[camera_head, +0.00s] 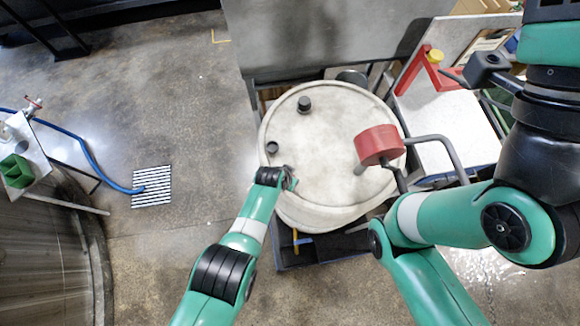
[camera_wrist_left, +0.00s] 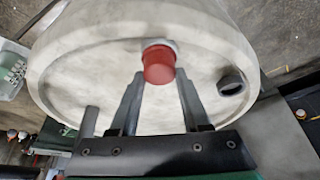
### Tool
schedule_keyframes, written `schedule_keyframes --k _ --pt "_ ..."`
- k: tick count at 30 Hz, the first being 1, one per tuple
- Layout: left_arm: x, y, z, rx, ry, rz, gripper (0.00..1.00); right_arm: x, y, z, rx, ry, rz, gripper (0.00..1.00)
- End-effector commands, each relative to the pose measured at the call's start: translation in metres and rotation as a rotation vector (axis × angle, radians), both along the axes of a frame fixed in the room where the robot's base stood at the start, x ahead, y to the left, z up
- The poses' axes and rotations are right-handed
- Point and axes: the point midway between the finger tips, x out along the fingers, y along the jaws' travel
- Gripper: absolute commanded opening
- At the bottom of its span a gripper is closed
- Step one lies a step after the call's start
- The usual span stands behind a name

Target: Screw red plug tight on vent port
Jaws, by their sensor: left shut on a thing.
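A red plug (camera_wrist_left: 158,66) stands out from the drum lid in the left wrist view, with a pale collar right behind it. The collar looks like the vent port (camera_wrist_left: 160,44), mostly covered by the plug; whether the plug is fully seated cannot be told. My left gripper (camera_wrist_left: 158,80) is shut on the plug, one finger on each side. In the head view my left gripper (camera_head: 290,180) is at the left edge of the pale drum (camera_head: 325,165), and the plug is hidden there.
A dark cap (camera_head: 304,104) and a small dark fitting (camera_head: 272,147) stand on the lid. A large red cylinder (camera_head: 379,144) with grey bars is over its right side. A bench with a red frame (camera_head: 428,68) is at upper right.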

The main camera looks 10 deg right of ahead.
Motion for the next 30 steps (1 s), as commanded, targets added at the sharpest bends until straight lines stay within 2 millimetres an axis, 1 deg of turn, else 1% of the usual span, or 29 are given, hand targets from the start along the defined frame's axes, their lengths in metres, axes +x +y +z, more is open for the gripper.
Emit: schedule_keyframes --k 1,2,3,6,9,15,19,25,26,30 --pt "0.001 0.001 -0.005 -0.002 0.001 -0.059 0.00 0.000 0.000 -0.008 0.000 0.000 0.000 0.62" --pt "0.001 0.001 -0.006 -0.002 0.001 -0.102 0.00 0.000 0.000 -0.011 0.000 0.000 0.000 0.62" --pt "0.001 0.001 -0.005 -0.002 -0.001 -0.155 0.00 0.000 0.000 -0.014 0.000 0.000 0.000 0.62" --pt "0.000 0.001 -0.004 0.000 0.001 -0.226 0.00 0.000 0.000 -0.018 0.000 0.000 0.000 0.62" --pt "-0.001 0.000 -0.002 0.000 0.002 -0.239 0.00 0.000 0.000 -0.016 0.000 0.000 0.000 0.62" --pt "0.000 0.001 -0.004 0.001 0.001 -0.324 0.00 0.000 0.000 -0.026 0.000 0.000 0.000 0.62" --pt "0.000 0.000 -0.002 0.002 0.001 -0.380 0.00 0.000 0.000 -0.029 0.000 0.000 0.000 0.62" --pt "-0.001 0.000 -0.002 0.002 0.001 -0.386 0.00 0.000 0.000 -0.028 0.000 0.000 0.000 0.62" --pt "-0.001 0.000 -0.002 0.002 0.002 -0.385 0.52 0.000 0.000 -0.028 0.000 0.000 0.000 0.62" --pt "-0.001 0.000 -0.001 0.002 0.000 -0.384 0.77 0.000 0.000 -0.028 0.000 0.000 0.000 0.62"
